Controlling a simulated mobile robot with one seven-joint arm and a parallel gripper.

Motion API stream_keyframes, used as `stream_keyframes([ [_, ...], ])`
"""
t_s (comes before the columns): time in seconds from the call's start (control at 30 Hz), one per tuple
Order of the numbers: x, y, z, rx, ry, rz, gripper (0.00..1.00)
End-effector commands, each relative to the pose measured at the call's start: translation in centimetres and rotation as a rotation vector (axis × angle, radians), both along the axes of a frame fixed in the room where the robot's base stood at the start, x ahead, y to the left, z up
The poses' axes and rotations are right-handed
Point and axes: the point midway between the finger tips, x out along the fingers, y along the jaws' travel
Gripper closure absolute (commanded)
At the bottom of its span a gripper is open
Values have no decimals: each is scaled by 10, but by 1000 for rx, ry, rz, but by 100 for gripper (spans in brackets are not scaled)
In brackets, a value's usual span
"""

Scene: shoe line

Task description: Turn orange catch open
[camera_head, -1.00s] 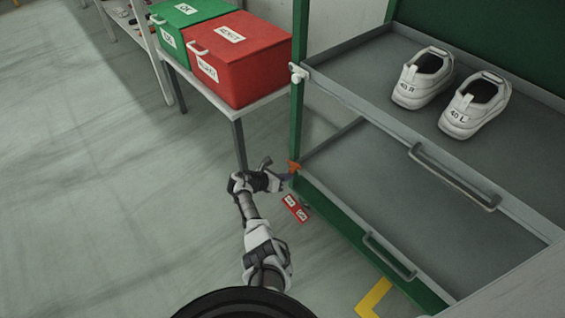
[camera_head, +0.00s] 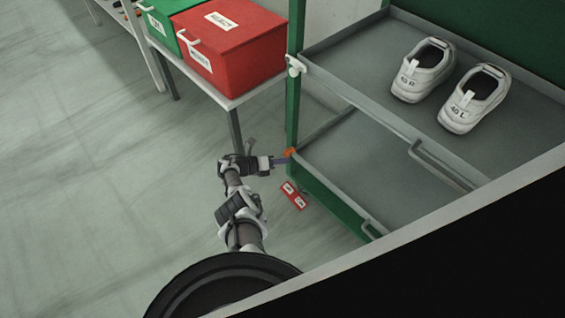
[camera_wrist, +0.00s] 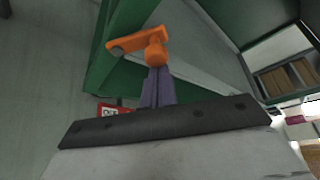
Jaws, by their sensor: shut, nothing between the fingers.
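The orange catch (camera_head: 290,152) sits on the green corner post at the left end of the lower tray (camera_head: 385,165). In the wrist view the orange catch (camera_wrist: 140,41) has a rounded knob and a lever arm pointing left and slightly down. My gripper (camera_head: 281,160) reaches it from the left. In the wrist view the purple-grey fingers of my gripper (camera_wrist: 157,88) are together, with nothing between them. Their tips are right at the underside of the catch's knob; I cannot tell whether they touch it.
A red tag (camera_head: 293,195) shows below the catch. A white catch (camera_head: 294,66) is on the post at the upper tray (camera_head: 345,55), which carries two white shoes (camera_head: 422,70). A red box (camera_head: 236,52) and a green box (camera_head: 175,18) stand on a bench at the left. The floor is clear.

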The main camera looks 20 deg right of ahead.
Motion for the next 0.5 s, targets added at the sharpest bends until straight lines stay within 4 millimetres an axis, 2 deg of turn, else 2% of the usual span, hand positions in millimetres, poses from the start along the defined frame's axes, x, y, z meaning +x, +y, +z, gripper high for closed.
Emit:
stream_keyframes([
  [0.5, 4, 1, 4, -12, 31, 0, 100],
])
